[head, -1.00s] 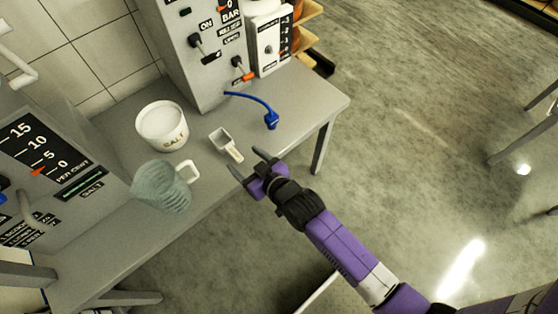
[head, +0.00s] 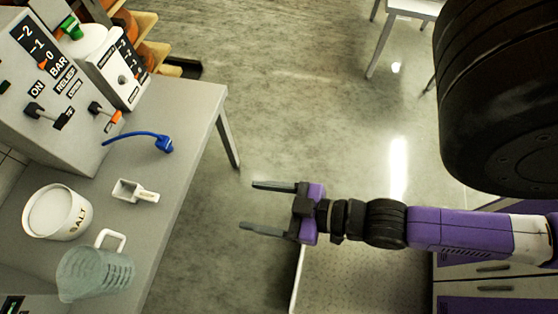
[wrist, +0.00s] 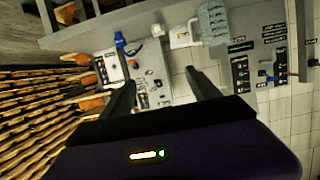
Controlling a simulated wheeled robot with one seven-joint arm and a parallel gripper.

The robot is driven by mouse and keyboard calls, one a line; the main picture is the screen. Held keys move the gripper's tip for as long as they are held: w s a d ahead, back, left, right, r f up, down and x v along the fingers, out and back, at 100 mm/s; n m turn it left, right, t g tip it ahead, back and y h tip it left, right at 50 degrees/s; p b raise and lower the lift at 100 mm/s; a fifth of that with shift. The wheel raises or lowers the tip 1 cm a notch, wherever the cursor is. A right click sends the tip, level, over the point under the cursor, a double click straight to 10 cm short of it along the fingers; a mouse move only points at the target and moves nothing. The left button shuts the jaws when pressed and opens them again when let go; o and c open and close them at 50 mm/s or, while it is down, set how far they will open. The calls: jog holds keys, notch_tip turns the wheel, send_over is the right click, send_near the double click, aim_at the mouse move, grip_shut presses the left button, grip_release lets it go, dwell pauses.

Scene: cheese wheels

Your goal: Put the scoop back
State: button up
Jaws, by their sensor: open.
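A small white scoop (head: 135,190) lies on the grey table (head: 190,130), its handle pointing right toward the table edge. A white tub labelled SALT (head: 58,212) stands just left of it. My gripper (head: 262,206) is open and empty, off the table's right edge and apart from the scoop, its fingers pointing left. In the wrist view my two dark fingers (wrist: 160,95) are spread, with a small white shape that seems to be the scoop (wrist: 157,30) beyond them.
A clear measuring jug (head: 95,272) stands in front of the scoop and tub. A blue cable with a plug (head: 163,144) lies behind the scoop. A control panel box (head: 60,90) stands at the table's back. Open floor lies right of the table.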

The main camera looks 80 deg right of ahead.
jog(key=s+r, duration=0.4)
jog(key=r, duration=0.3)
jog(key=shift+s+d, duration=0.2)
jog(key=shift+s, duration=0.05)
